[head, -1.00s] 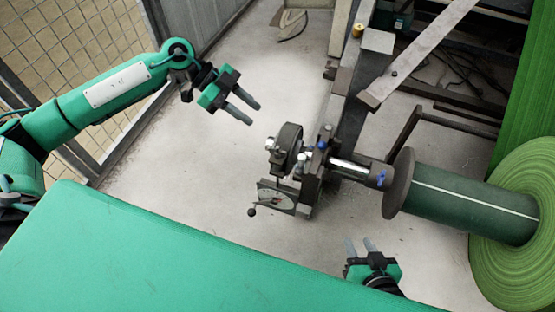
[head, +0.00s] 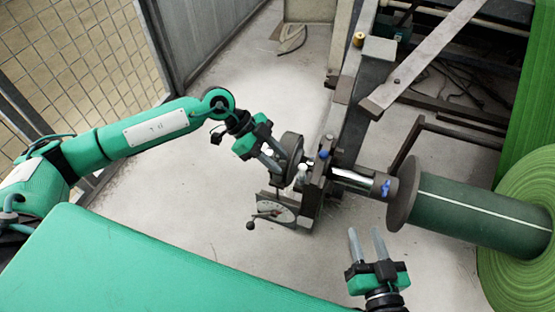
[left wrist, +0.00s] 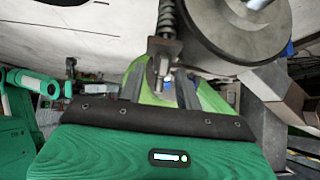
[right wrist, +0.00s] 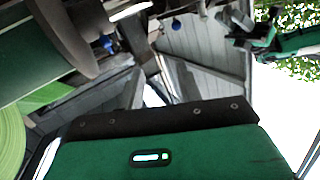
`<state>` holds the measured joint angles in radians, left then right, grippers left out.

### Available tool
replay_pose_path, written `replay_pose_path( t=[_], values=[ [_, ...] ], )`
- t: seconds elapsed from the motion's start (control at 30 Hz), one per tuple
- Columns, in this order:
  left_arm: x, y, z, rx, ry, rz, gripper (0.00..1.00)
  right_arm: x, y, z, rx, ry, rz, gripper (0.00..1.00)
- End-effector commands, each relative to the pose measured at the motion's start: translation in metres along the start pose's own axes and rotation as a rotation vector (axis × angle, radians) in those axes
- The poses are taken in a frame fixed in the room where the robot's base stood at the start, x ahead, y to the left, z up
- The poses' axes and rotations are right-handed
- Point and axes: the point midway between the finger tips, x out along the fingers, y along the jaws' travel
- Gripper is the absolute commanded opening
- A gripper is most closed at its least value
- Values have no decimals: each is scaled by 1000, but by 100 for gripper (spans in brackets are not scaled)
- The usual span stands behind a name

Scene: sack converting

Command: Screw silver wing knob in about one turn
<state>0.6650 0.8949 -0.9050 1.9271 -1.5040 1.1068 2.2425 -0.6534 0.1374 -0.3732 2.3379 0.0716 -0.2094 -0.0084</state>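The silver wing knob (left wrist: 162,64) shows in the left wrist view at the end of a spring-wrapped rod, beside a round grey drum. It appears between the spread fingers of my left gripper (left wrist: 162,92); I cannot tell whether they touch it. In the head view my left gripper (head: 277,158) is at the left face of the dark drum (head: 292,147), and its fingers mostly hide the knob. My right gripper (head: 367,240) is open and empty, low in front of the shaft.
A dial plate with a small crank (head: 273,213) sits below the drum. To the right are the upright frame (head: 350,125), a shaft with a flange (head: 403,190) and a green roll (head: 520,230). A green surface (head: 150,260) fills the near left. Open floor lies left of the drum.

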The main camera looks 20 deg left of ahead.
Motion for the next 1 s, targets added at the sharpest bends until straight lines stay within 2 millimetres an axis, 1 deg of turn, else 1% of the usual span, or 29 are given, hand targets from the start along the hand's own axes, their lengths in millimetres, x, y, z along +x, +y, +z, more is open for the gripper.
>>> replay_pose_path(
  t=[0.03, 0.13, 0.4, 0.57, 0.6, 0.87, 1.0],
  values=[
    [4, 0, 0, 0, 1, 0, 34, 1, 1, -3, -3, 17, 1, 36],
    [8, 0, 0, 0, 1, -1, 34, 2, 2, -8, -6, 37, 2, 36],
    [8, 0, 0, 0, 1, 0, 34, 2, 2, -9, -6, 43, 2, 36],
    [8, 0, 0, 0, 1, 0, 3, 2, 2, -9, -6, 42, 2, 36],
    [8, 0, 0, 0, 1, 0, 0, 2, 2, -9, -6, 42, 2, 36],
    [7, 0, -1, 9, 0, 9, 0, 2, 1, -7, -3, 21, 1, 36],
    [7, 0, -2, 33, 0, 33, 0, -8, -5, 20, 16, -103, -4, 36]
  ],
)
